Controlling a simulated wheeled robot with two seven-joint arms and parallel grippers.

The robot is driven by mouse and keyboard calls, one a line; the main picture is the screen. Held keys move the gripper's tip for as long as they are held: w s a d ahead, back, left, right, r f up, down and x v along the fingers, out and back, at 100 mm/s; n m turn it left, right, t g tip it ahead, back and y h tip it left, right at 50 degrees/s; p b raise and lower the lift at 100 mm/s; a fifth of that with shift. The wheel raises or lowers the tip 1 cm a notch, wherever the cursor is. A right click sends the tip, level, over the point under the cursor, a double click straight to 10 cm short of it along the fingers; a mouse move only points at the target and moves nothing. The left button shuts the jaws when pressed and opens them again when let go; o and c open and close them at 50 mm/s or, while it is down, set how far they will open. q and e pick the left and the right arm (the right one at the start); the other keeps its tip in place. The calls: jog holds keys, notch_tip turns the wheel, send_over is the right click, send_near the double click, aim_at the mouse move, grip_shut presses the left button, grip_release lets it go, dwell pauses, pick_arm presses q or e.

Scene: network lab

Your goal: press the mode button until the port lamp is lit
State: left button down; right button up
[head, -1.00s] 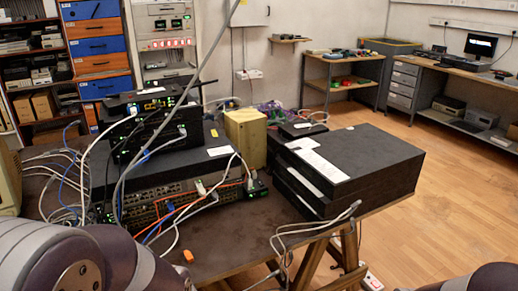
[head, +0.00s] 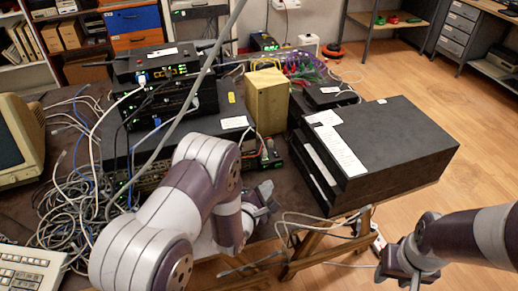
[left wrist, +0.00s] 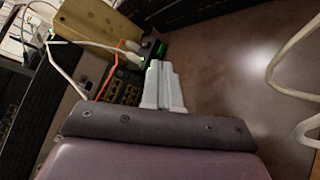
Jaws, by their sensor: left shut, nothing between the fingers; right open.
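A stack of dark network switches (head: 178,97) stands on the table. Its lower units are partly hidden behind my left arm. Several small green lights show on the stack; I cannot tell which is the port lamp, and I cannot make out the mode button. In the left wrist view, a switch front with yellowish ports (left wrist: 122,92) and a small black box with a green light (left wrist: 150,50) lie just beyond the fingertips. My left gripper (head: 268,197) is shut and empty, in front of the stack's right end; its fingers (left wrist: 160,68) show too. My right gripper (head: 388,270) is open and empty, beyond the table's front edge.
Large black boxes (head: 395,150) with white labels are stacked at the table's right. Loose cables (head: 75,205) tangle at left beside a monitor (head: 18,140) and a keyboard (head: 30,268). More cables hang over the front edge.

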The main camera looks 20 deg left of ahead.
aim_at(253, 157)
pick_arm(q)
jog(key=shift+s, duration=0.15)
jog(key=shift+w+a, duration=0.4)
jog(key=shift+w, duration=0.25)
jog(key=w+a, duration=0.1)
jog(key=w+a+b, duration=0.1)
jog(key=w, duration=0.1)
jog(key=w+a, duration=0.1)
jog(key=w, duration=0.1)
jog(key=shift+a+b, duration=0.15)
jog(key=shift+b, duration=0.15)
jog(key=shift+w+a, duration=0.45)
jog(key=shift+w, duration=0.15)
jog(key=shift+w+a, duration=0.1)
dwell(0.9)
jog(key=shift+w+a, duration=0.15)
jog(key=shift+w, duration=0.1)
jog(key=shift+w+a, duration=0.2)
jog(key=shift+w, duration=0.1)
dwell(0.6)
jog(key=shift+s+d, duration=0.45)
jog(key=shift+s, duration=0.2)
